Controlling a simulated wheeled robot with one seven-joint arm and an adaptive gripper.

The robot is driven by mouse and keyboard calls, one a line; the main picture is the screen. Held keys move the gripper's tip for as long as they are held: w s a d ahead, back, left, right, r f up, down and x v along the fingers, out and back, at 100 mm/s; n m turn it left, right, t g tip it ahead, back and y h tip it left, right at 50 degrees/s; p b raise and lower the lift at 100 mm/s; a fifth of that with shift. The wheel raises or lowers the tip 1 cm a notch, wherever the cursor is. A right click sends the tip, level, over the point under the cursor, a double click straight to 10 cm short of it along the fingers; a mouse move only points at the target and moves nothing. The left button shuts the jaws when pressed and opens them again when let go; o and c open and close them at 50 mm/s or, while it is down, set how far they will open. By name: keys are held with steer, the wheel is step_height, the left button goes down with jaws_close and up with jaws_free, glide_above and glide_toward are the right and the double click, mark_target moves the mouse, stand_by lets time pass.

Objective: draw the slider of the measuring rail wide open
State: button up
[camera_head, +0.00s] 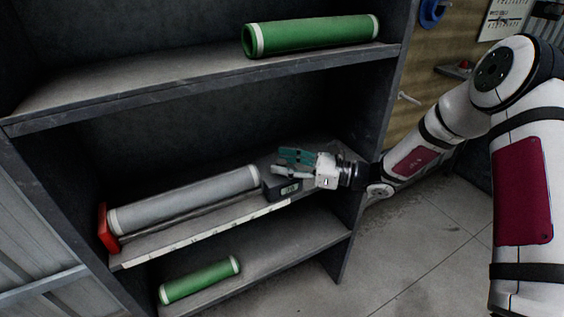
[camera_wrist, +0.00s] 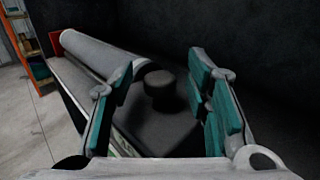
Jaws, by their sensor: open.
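The measuring rail (camera_head: 210,233) lies along the middle shelf, with a pale scale strip on its front edge. A red end stop (camera_head: 106,228) stands at its left end. A grey roll (camera_head: 185,200) with white end bands lies along it. The slider (camera_head: 288,189), a dark block with a small lit display, sits at the roll's right end. In the wrist view a dark round knob (camera_wrist: 159,84) stands up from the slider's top. My gripper (camera_head: 283,164), with teal finger pads, is open at the slider; the knob shows between its fingers. I cannot tell whether they touch it.
A green roll (camera_head: 312,36) lies on the upper shelf and another green roll (camera_head: 200,279) on the lower shelf. The shelf unit's right side panel (camera_head: 385,110) stands just right of the slider, beside my arm. Open concrete floor (camera_head: 430,225) lies to the right.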

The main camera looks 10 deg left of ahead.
steer(key=shift+w+a, duration=0.1)
steer(key=shift+a, duration=0.4)
jaws_close()
steer(key=w+d, duration=0.1)
steer(key=d, duration=0.1)
steer(key=w+d+b, duration=0.1)
steer(key=w+d, duration=0.1)
steer(key=d, duration=0.1)
steer(key=w+d+b, duration=0.1)
steer(key=w+d, duration=0.1)
steer(key=shift+w+d, duration=0.15)
steer(key=shift+d, duration=0.25)
jaws_free()
steer(key=shift+d, duration=0.1)
steer(key=s+d, duration=0.2)
steer(key=d, duration=0.9)
steer(key=shift+s+d, duration=0.15)
steer(key=shift+d, duration=0.25)
